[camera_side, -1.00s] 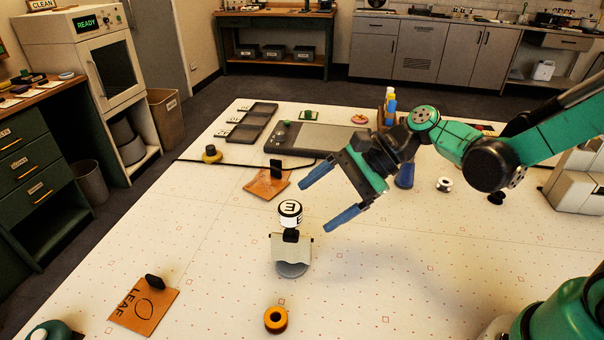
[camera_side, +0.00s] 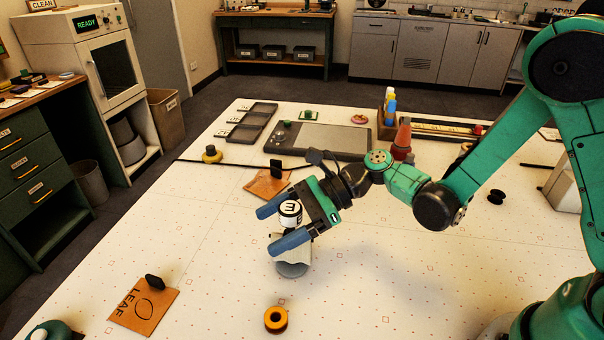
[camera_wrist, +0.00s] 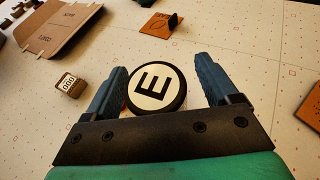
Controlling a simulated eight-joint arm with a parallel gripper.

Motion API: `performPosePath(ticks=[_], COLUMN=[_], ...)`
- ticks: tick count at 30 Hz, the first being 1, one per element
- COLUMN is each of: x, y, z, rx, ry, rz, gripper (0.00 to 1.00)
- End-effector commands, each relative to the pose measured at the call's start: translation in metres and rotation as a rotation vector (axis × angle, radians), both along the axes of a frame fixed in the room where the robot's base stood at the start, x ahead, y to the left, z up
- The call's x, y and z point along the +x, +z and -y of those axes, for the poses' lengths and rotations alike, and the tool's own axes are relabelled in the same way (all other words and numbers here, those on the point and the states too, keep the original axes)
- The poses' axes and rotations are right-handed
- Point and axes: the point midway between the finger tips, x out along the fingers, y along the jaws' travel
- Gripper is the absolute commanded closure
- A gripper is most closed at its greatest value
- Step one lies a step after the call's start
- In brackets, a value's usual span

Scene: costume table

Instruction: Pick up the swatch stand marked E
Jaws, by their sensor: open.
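The swatch stand marked E stands upright on the white table, with a round white-and-black cap (camera_side: 290,212) on top and a grey round base (camera_side: 291,269). In the wrist view its E-marked top (camera_wrist: 157,87) lies between the two blue fingers, nearer the left one. My gripper (camera_side: 268,230) is open, with one finger on each side of the stand near its cap. It also shows in the wrist view (camera_wrist: 160,85). The near finger hides the middle of the stand in the side view. I cannot tell whether a finger touches it.
An orange ring (camera_side: 276,319) lies in front of the stand. A brown LEAF swatch (camera_side: 143,311) lies front left, and another brown swatch (camera_side: 264,186) lies behind. A grey tablet (camera_side: 325,140) and trays (camera_side: 250,122) are farther back. The table left of the stand is clear.

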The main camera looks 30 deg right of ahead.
Motion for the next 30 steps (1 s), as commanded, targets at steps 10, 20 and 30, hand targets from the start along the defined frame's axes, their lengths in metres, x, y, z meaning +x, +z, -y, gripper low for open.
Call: performPosePath(ticks=[10, 20, 30], x=[0.0, 0.0, 0.0], y=[0.0002, 0.0003, 0.0004], z=[0.0004, 0.0004, 0.0004], rx=[0.0, 0.0, 0.0], ry=[-0.001, -0.001, -0.001], rz=[0.001, 0.001, 0.001], gripper=[0.82, 1.0, 1.0])
